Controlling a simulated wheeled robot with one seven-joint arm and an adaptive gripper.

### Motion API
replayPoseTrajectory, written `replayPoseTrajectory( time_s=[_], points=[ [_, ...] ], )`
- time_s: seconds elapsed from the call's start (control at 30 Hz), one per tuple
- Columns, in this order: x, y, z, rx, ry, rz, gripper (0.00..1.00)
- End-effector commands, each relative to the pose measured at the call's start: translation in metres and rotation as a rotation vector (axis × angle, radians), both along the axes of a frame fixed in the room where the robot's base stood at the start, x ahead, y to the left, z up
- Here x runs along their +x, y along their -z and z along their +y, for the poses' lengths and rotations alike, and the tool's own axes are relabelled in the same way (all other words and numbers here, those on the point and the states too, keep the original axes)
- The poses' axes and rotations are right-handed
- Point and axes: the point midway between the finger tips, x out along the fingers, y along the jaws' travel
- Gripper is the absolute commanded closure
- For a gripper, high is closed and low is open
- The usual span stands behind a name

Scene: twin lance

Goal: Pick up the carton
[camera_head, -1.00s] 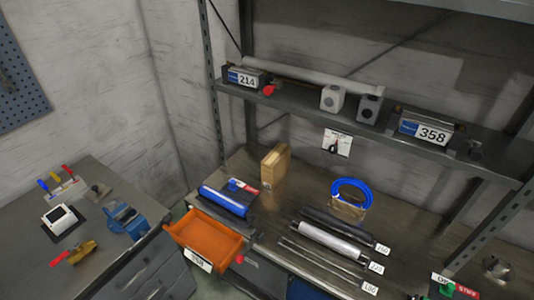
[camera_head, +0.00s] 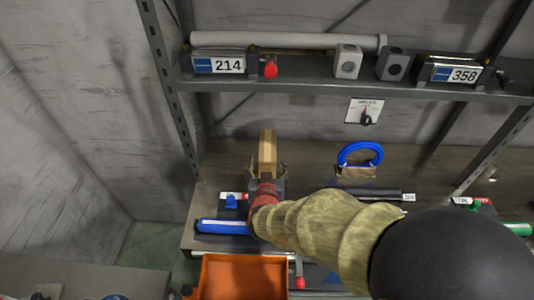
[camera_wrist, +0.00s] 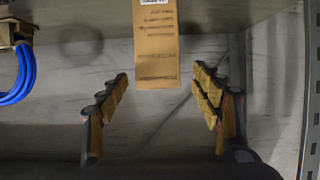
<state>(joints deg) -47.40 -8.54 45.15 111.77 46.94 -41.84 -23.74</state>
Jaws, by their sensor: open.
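The carton (camera_head: 267,147) is a tan, upright box on the workbench below the shelf in the head view. In the wrist view the carton (camera_wrist: 156,45) hangs in from the top edge, with a white label and printed lines on its face. My gripper (camera_head: 268,170) is at the near side of the carton, one finger showing on each side. In the wrist view my gripper (camera_wrist: 161,75) is open, with a gap between each yellow-padded finger and the carton. I cannot tell how far the fingertips reach along its sides. My gripper and wrist hide the carton's lower part in the head view.
A blue coil (camera_head: 360,155) stands right of the carton. A blue cylinder (camera_head: 222,226) and an orange bin (camera_head: 243,277) are nearer. The shelf (camera_head: 300,84) with labelled boxes runs above the bench. A metal post (camera_head: 168,95) stands at the left.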

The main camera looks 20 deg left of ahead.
Motion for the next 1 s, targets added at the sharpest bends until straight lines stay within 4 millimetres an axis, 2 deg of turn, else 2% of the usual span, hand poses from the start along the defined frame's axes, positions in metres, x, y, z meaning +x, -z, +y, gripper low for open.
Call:
replayPoseTrajectory(
  time_s=[0.13,0.37,0.7,1.0],
  points=[
    [0.005,0.010,0.004,-0.012,0.010,-0.018,0.35],
    [0.025,0.020,0.008,-0.012,0.011,-0.016,0.35],
    [0.064,0.038,0.016,-0.010,0.010,-0.017,0.35],
    [0.068,0.038,0.018,-0.010,0.008,-0.017,0.35]
  ],
)
